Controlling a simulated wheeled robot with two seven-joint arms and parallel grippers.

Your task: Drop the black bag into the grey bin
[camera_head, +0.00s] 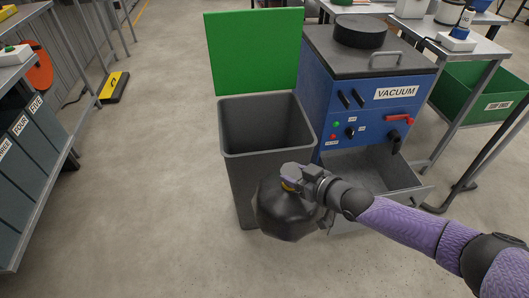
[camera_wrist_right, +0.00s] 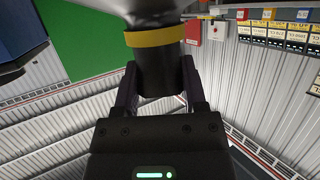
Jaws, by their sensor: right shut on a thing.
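The black bag (camera_head: 287,211) hangs from my right gripper (camera_head: 289,183), which is shut on its neck near a yellow band. The bag is in front of the grey bin (camera_head: 240,178) and hides part of the bin's lower front. The grey bin is open at the top, with its green lid (camera_head: 254,50) standing upright behind it. In the right wrist view the bag's dark neck with its yellow band (camera_wrist_right: 160,37) sits between the fingers (camera_wrist_right: 160,88). My left gripper is not in view.
A blue vacuum machine (camera_head: 357,85) with an open grey tray (camera_head: 373,170) stands right of the bin. A green crate (camera_head: 479,91) is under a table at the right. Shelving with grey bins (camera_head: 27,140) lines the left. The floor left of the bin is clear.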

